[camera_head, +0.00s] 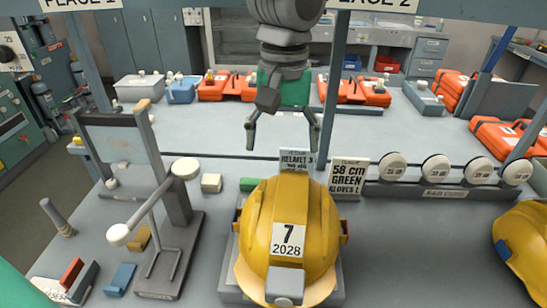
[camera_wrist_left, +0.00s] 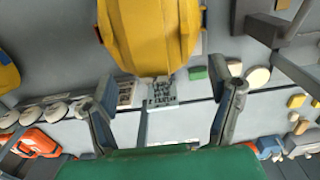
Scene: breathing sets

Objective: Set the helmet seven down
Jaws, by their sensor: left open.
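The yellow helmet seven (camera_head: 262,225), with a white label reading 7 and 2028, sits on a grey base plate (camera_head: 230,294) at the front middle of the table. It also shows at the top of the left wrist view (camera_wrist_left: 150,40). My left gripper (camera_head: 282,149) is open and empty, behind the helmet in the head view and apart from it. Its spread fingers also show in the left wrist view (camera_wrist_left: 166,92). A small helmet sign (camera_head: 296,160) stands between the gripper and the helmet. My right gripper is not in view.
A grey stand with white knobs (camera_head: 176,205) is left of the helmet. A gloves sign (camera_head: 347,176) and a row of round white gauges (camera_head: 435,170) stand to the right. Another yellow helmet (camera_head: 525,245) is at the right edge. Orange cases (camera_head: 228,86) lie farther back.

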